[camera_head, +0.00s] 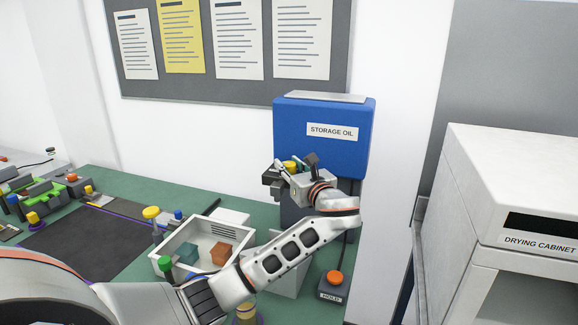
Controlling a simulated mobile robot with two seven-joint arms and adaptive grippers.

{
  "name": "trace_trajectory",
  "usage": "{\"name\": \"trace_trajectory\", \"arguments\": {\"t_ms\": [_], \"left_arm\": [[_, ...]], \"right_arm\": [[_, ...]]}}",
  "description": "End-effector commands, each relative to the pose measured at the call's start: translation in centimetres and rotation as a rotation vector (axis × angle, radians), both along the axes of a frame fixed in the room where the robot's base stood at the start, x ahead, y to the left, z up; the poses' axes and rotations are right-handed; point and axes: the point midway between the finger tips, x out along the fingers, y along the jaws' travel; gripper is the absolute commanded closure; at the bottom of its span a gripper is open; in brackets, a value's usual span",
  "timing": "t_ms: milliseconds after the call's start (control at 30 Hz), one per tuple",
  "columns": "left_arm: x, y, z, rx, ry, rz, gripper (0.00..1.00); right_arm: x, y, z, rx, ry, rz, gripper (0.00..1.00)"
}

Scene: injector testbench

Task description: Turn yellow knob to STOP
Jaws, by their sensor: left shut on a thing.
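My left gripper (278,175) is in front of the lower part of the blue box (317,150) labelled STORAGE OIL. It is shut on a yellow knob (290,166), of which only a small part shows between the fingers. The knob's base and any marks around it are hidden by the gripper, so I cannot read its setting. No STOP label can be made out. My right gripper is not in view.
An orange button box (333,287) labelled HOLD is at the right. The drying cabinet (528,208) is far right.

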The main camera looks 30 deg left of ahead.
Motion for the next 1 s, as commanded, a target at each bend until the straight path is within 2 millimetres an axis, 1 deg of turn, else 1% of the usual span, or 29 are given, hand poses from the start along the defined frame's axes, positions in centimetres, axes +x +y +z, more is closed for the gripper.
{"name": "trace_trajectory", "arguments": {"t_ms": [33,533,567,600,633,1000], "left_arm": [[0.03,0.09,0.34,0.001,-0.006,0.011,0.93],[0.02,0.18,0.47,0.002,-0.008,0.029,0.93],[0.01,0.18,0.48,0.003,-0.009,0.029,0.69],[0.00,0.17,0.47,0.002,-0.008,0.029,0.59],[0.01,0.17,0.44,0.002,-0.008,0.029,0.54],[-0.07,-0.12,0.17,0.000,-0.004,0.026,0.54]], "right_arm": [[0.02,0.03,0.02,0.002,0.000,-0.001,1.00],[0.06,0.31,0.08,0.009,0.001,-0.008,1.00],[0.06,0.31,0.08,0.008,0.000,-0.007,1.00],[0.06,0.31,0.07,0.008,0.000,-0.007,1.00],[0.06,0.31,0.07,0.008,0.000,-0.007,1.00],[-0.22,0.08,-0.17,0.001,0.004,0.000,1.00]]}}
